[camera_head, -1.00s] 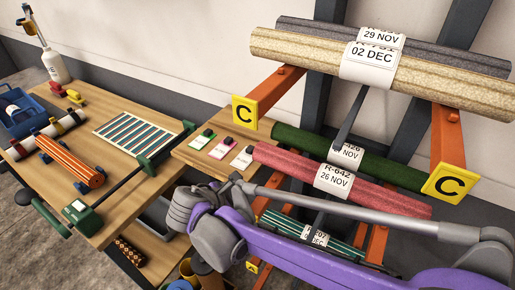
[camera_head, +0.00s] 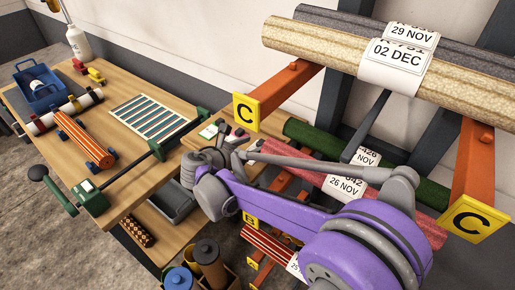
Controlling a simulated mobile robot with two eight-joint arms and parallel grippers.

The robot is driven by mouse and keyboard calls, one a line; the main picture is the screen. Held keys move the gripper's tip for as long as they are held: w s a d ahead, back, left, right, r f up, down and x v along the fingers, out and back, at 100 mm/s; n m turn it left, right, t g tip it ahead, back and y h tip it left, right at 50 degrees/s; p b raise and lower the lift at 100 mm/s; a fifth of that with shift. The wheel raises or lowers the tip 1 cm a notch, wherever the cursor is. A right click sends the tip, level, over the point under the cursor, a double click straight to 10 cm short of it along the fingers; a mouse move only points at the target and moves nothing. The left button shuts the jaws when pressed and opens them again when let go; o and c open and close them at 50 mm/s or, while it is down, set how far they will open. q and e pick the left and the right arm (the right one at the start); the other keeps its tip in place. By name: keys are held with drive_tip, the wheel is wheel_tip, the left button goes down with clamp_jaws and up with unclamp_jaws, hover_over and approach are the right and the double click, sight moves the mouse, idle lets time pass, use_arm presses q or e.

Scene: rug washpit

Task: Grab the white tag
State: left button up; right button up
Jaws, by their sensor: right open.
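My right gripper (camera_head: 222,150) is open over this shelf, on a purple and grey arm from the right. I cannot tell whether it touches a tag. My left gripper is not in view.
A rack with orange arms (camera_head: 293,88) and yellow C signs (camera_head: 246,112) holds labelled rug rolls, including a beige roll (camera_head: 325,45).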

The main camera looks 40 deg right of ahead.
sight(262, 141)
drive_tip(key=x, duration=0.4)
drive_tip(key=shift+w+d+f, duration=0.15)
drive_tip(key=shift+w+f, duration=0.15)
drive_tip(key=shift+f, duration=0.15)
clamp_jaws()
